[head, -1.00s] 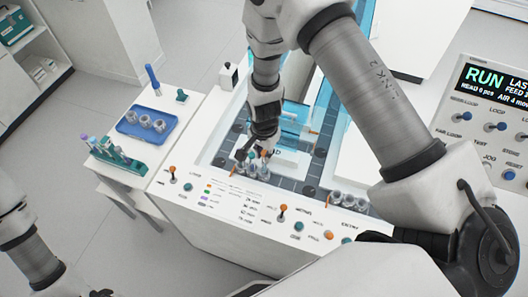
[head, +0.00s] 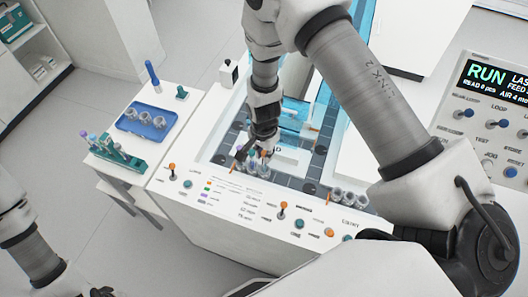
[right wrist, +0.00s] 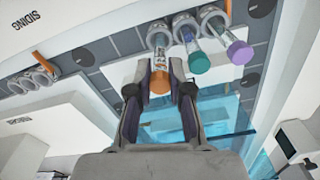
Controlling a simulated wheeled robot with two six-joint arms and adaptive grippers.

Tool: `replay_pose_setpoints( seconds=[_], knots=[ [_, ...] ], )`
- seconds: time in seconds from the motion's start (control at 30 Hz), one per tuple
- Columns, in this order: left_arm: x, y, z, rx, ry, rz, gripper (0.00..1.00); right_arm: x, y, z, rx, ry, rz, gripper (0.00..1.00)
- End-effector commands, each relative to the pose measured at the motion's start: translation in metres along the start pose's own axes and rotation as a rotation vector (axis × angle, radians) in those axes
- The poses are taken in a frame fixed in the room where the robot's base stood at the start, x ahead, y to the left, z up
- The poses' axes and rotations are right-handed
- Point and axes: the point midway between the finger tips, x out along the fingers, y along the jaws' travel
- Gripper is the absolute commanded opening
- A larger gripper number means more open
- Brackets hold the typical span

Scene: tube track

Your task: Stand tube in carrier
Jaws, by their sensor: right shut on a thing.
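My right gripper (right wrist: 160,88) is shut on the orange-capped tube (right wrist: 160,72). The tube's lower end meets a grey ring-shaped carrier (right wrist: 158,33) on the track; how deep it sits I cannot tell. Beside it, a teal-capped tube (right wrist: 200,61) and a purple-capped tube (right wrist: 239,51) stand in two more carriers. In the head view, my right gripper (head: 264,146) is just above these carriers and partly hides the tubes.
A blue tray (head: 128,125) with several empty carriers lies on the left side table. A teal rack (head: 128,162) with tubes stands in front of it. More carriers (head: 349,200) stand on the right of the track. Orange-tipped levers (head: 283,208) rise from the front panel.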

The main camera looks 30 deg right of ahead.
Motion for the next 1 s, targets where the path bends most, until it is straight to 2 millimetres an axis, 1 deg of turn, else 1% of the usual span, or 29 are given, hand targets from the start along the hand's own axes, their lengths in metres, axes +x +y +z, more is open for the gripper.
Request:
replay_pose_setpoints(
  seconds=[0.1,0.33,0.37,0.4,0.43,1.0],
  knots=[
    [0.0024,0.0,0.0,0.0,0.0,0.0,0.4,0.0038,0.0,0.0,0.0,0.0,0.0,0.01],
    [0.0021,0.0,0.0,0.0,0.0,0.0,0.4,0.0037,0.0,0.0,0.0,0.0,0.0,0.01],
    [0.0021,0.0,0.0,0.0,0.0,0.0,0.4,0.0037,0.0001,0.0,0.0,0.0,0.0,0.23],
    [0.0021,0.0,0.0,0.0,0.0,0.0,0.4,0.0037,0.0001,0.0,0.0,0.0,0.0,0.37],
    [0.0021,0.0,0.0,0.0,0.0,0.0,0.4,0.0037,0.0001,0.0,0.0,0.0,0.0,0.47],
    [0.0021,0.0,0.0,0.0,0.0,0.0,0.4,0.0036,0.0002,0.0001,0.0,0.0,0.0,0.48]
  ],
)
